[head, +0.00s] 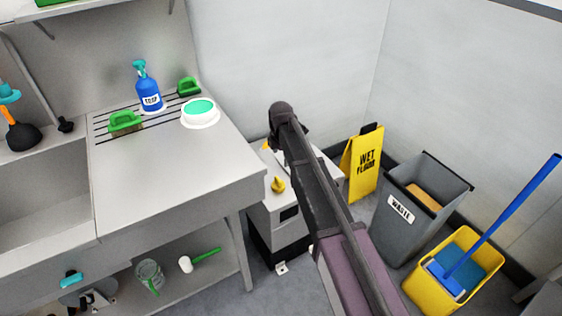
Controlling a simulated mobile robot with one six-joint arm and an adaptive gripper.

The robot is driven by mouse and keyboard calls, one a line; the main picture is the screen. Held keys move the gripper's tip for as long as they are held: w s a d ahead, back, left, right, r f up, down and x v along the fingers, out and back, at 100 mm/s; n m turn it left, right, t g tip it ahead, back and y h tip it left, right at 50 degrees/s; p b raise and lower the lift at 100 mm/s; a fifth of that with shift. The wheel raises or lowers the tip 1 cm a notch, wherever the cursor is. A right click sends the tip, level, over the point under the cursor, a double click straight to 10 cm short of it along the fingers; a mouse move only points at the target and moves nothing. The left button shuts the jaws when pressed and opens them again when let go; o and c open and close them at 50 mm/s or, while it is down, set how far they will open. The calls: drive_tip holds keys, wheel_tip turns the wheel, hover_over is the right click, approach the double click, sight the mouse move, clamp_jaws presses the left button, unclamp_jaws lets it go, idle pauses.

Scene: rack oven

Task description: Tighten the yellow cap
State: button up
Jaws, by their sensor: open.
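A small yellow cap (278,184) sits on the grey-white floor unit (290,232) beside the steel table. It looks like a knob with a pointed top; how tight it sits cannot be told. Another small yellow part (265,146) shows farther back, next to my dark arm, and is partly hidden. My arm rises from the bottom of the head view and crosses over the right part of the unit. Its visible far end is a dark rounded joint above the back of the unit. I cannot make out my gripper's fingers; the arm hides what lies behind it.
The steel table (175,175) on the left holds a blue soap bottle (149,95), green scrubbers and a round white container with a green top (200,112). On the right stand a yellow wet-floor sign (362,165), a grey waste bin (398,215) and a yellow mop bucket (430,292).

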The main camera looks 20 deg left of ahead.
sight(279, 183)
drive_tip(key=shift+a, duration=0.3)
drive_tip(key=shift+f, duration=0.15)
wheel_tip(279, 183, down, 14)
drive_tip(key=b, duration=1.3)
drive_tip(key=shift+r+b, duration=0.2)
drive_tip(key=shift+b, duration=0.2)
drive_tip(key=shift+c, duration=0.2)
